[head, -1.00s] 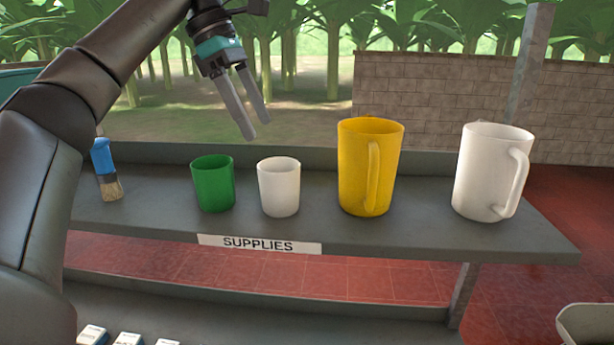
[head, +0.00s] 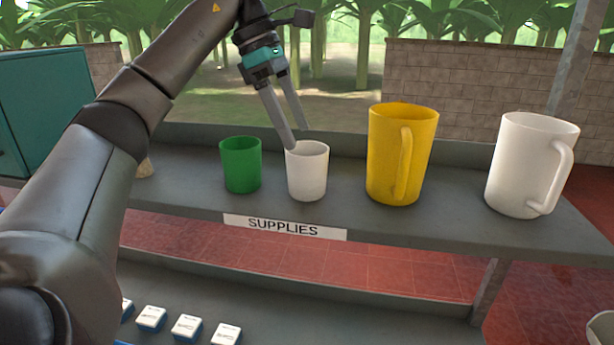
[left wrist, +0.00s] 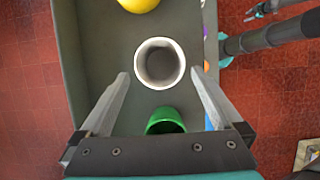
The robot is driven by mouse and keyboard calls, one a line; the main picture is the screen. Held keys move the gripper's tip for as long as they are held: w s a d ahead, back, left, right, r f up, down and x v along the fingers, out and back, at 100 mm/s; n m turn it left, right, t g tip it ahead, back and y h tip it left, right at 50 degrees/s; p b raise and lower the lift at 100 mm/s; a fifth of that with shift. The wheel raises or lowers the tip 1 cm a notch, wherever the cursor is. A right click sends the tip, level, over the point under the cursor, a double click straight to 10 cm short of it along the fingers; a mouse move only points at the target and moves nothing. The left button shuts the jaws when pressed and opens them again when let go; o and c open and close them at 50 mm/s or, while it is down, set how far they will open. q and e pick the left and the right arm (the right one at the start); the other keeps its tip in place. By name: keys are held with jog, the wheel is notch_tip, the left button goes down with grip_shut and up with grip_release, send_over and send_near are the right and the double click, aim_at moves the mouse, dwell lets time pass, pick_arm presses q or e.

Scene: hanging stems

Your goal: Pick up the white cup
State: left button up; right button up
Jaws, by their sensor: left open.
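The small white cup (head: 307,172) has no visible handle and stands upright on the grey shelf (head: 420,228), between a green cup (head: 241,165) and a yellow mug (head: 400,155). My left gripper (head: 297,138) is open and empty. It points down at the white cup's rim, its tips just above it in the head view. In the left wrist view the white cup (left wrist: 160,63) is seen from above, its opening between the open fingers (left wrist: 161,75). What seems to be my right gripper (left wrist: 262,8) shows small at the top right there, its jaws unclear.
A large white mug (head: 530,165) with a handle stands at the right of the shelf. A SUPPLIES label (head: 284,228) is on its front edge. Several small boxes (head: 186,327) lie on the lower shelf. A brush is mostly hidden behind my left arm.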

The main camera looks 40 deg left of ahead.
aim_at(313, 175)
pick_arm(q)
jog(key=b+x, duration=0.1)
jog(key=x, duration=0.3)
jog(key=shift+w+d+f, duration=0.1)
jog(key=shift+f, duration=0.15)
jog(key=shift+x, duration=2.7)
jog(key=c, duration=1.1)
